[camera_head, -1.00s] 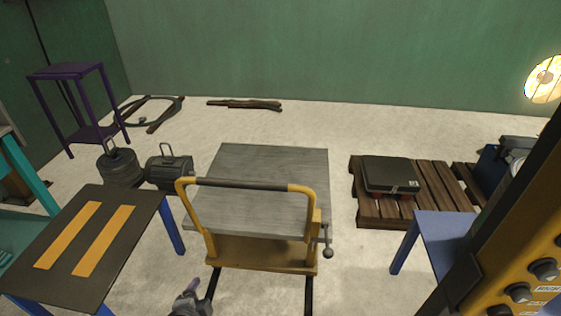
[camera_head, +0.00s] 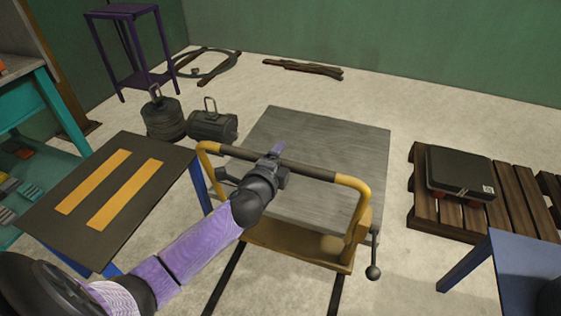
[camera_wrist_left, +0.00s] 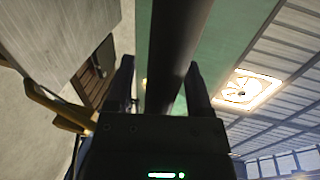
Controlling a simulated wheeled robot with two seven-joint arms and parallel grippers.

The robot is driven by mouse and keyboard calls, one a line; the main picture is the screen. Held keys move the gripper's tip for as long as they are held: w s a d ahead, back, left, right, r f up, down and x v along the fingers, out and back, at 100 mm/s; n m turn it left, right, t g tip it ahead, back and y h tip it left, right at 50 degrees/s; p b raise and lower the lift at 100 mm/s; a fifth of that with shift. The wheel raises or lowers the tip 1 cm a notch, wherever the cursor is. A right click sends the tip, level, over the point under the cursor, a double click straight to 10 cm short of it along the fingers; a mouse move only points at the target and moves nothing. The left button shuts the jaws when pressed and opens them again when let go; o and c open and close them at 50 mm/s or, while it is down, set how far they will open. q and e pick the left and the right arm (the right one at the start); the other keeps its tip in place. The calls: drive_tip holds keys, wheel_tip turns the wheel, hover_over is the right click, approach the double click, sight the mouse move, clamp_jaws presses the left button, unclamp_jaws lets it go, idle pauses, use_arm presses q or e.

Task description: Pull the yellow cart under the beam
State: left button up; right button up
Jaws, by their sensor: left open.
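The yellow cart (camera_head: 290,244) stands in the middle of the head view, with a grey flat top (camera_head: 330,150). Its yellow handle frame has a dark grip bar (camera_head: 305,170) on the near side. My left gripper (camera_head: 277,153) is at the left-middle part of this bar. In the left wrist view the dark bar (camera_wrist_left: 180,45) runs between the two open fingers (camera_wrist_left: 160,88), which are not closed on it. The beam cannot be made out in these frames. My right gripper does not show.
Dark rails (camera_head: 225,280) run on the floor at the cart's near side. A table with orange stripes (camera_head: 50,232) stands to the left, a blue table (camera_head: 520,262) to the right. A pallet (camera_head: 428,215) carries a black case (camera_head: 460,172). Dark weights (camera_head: 163,117) stand behind left.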

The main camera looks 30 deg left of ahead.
use_arm(q)
drive_tip(key=shift+w, duration=0.25)
clamp_jaws()
drive_tip(key=shift+f, duration=0.1)
idle(1.2)
